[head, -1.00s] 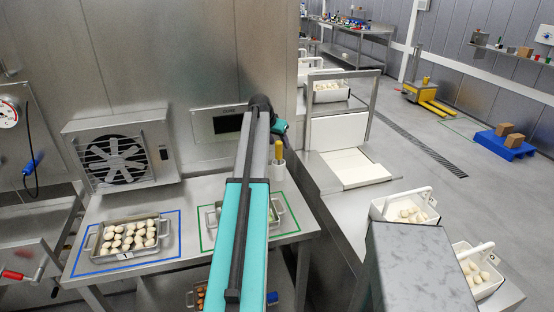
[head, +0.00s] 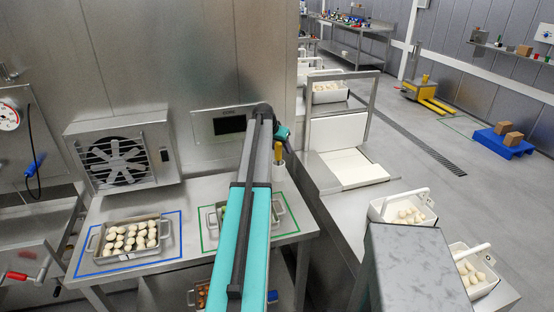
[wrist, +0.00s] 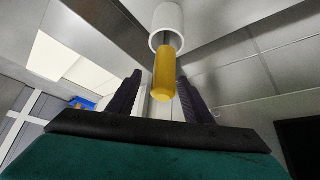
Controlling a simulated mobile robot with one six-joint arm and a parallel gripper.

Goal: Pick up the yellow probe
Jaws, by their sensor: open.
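The yellow probe (head: 278,153) stands upright in a white holder (head: 279,172) at the back right of the steel table. My gripper (head: 283,137) is at the probe's upper end, and the arm hides part of this spot. In the wrist view the probe's yellow handle (wrist: 164,80) shows between my two dark fingers (wrist: 160,76), with a gap on each side. A bare metal part of the probe runs into the white holder (wrist: 167,25). My gripper is open; contact with the probe cannot be made out.
Another tray (head: 286,213) in a green outline is partly behind my arm. A fan unit (head: 122,152) and a wall panel (head: 222,124) stand close behind.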

